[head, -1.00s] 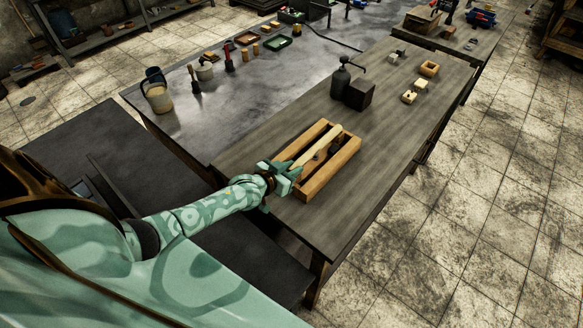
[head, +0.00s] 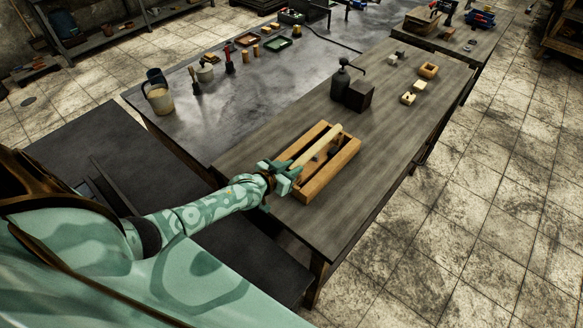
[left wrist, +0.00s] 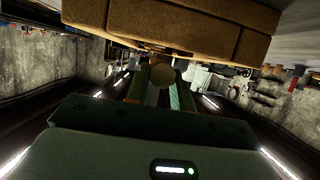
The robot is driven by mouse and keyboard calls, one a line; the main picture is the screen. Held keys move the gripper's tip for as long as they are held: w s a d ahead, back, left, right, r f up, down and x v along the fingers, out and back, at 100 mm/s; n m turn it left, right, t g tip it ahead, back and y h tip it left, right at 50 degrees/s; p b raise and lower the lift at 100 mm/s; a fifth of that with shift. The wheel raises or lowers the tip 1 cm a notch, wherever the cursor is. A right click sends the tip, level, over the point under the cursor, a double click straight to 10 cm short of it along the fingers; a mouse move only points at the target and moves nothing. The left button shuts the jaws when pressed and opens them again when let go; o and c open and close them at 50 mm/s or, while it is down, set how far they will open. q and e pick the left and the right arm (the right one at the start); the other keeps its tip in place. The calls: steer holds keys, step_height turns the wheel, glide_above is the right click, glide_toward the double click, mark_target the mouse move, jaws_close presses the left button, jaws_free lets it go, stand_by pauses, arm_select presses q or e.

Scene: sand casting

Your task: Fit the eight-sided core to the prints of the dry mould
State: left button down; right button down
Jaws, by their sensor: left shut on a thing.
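A long pale bar, which looks like the core (head: 318,146), lies lengthwise over an open wooden frame, which looks like the mould (head: 334,174), on the grey-brown table. My left gripper (head: 288,174) is shut on the bar's near end, at the frame's near left corner. In the left wrist view a round tan end (left wrist: 162,75) shows between the fingers, and the wooden frame (left wrist: 175,22) fills the top. Dark shapes show inside the frame. I cannot tell whether the bar touches its seats. The bar's eight sides are too small to make out. My right gripper is not in view.
Small wooden pieces (head: 428,70) lie farther back. A jug (head: 159,99) and several tools stand on the dark table at left. The table right of the frame is clear.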

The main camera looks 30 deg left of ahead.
arm_select(q)
steer(key=shift+s+f+b, duration=0.1)
steer(key=shift+f+b, duration=0.45)
steer(key=shift+f, duration=0.35)
stand_by(1.3)
steer(key=shift+r+p, duration=0.35)
steer(key=shift+p, duration=0.15)
steer(key=shift+r, duration=0.25)
steer(key=shift+p, duration=0.3)
stand_by(0.3)
steer(key=shift+f+b, duration=0.35)
steer(key=shift+f, duration=0.1)
stand_by(1.0)
steer(key=shift+f, duration=0.15)
